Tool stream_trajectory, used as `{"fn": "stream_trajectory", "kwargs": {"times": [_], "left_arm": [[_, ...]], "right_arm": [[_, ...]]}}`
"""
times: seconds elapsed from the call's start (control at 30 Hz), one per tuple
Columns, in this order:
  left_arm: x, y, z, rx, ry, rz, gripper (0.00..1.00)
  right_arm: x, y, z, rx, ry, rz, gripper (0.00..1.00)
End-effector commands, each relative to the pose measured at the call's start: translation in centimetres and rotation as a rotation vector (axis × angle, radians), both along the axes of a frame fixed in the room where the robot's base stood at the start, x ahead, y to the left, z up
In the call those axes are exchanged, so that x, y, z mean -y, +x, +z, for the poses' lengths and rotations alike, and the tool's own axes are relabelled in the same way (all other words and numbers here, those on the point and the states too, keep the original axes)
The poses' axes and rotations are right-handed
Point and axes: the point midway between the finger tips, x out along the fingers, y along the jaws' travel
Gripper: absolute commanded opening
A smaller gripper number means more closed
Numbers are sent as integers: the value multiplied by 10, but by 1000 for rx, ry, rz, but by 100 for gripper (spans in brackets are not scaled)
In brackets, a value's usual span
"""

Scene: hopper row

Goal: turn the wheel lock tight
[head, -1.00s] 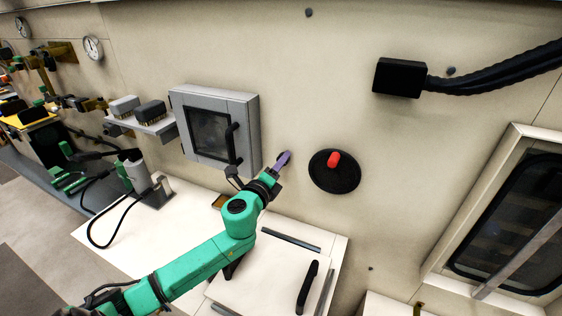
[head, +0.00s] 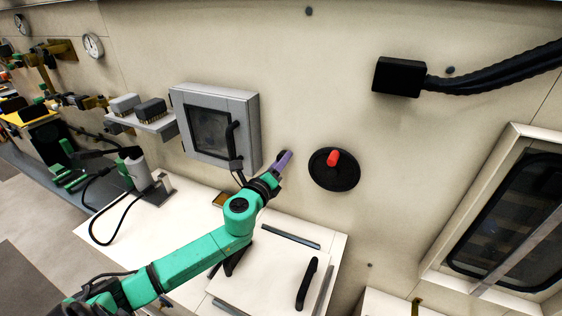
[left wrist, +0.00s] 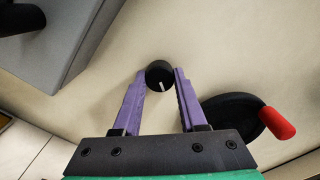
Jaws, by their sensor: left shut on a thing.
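A small round black knob with a white mark on its face (left wrist: 160,77), which I take to be the wheel lock, sits on the beige wall. My left gripper (head: 286,157), with purple fingers, is shut on this knob, one finger on each side of it in the left wrist view. In the head view the fingers mostly hide the knob. Just right of it is a black handwheel (head: 335,178) with a red handle (head: 333,158); it also shows in the left wrist view (left wrist: 232,110). My right gripper is not in view.
A grey cabinet with a dark window (head: 208,132) is on the wall left of my gripper. A white bench (head: 190,225) lies below, with a black-handled lid (head: 262,278). A black box with a thick hose (head: 398,77) is at upper right. The wall around the handwheel is bare.

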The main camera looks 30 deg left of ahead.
Motion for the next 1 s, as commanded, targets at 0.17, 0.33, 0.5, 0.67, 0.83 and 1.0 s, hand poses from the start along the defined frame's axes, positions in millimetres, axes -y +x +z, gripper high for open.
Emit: {"fn": "stream_trajectory", "kwargs": {"times": [0.17,0.33,0.5,0.67,0.83,1.0], "left_arm": [[1,-1,-4,-6,1,-2,72],[1,0,-2,-4,0,-2,72],[0,-5,-3,-4,0,-1,72],[2,-27,-5,-6,1,-3,72],[4,-57,-6,-7,1,-3,72],[5,-83,-6,-7,-1,-2,72]], "right_arm": [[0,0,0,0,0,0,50],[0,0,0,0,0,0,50],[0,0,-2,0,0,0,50],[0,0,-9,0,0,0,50],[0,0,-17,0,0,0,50],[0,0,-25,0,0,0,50]]}}
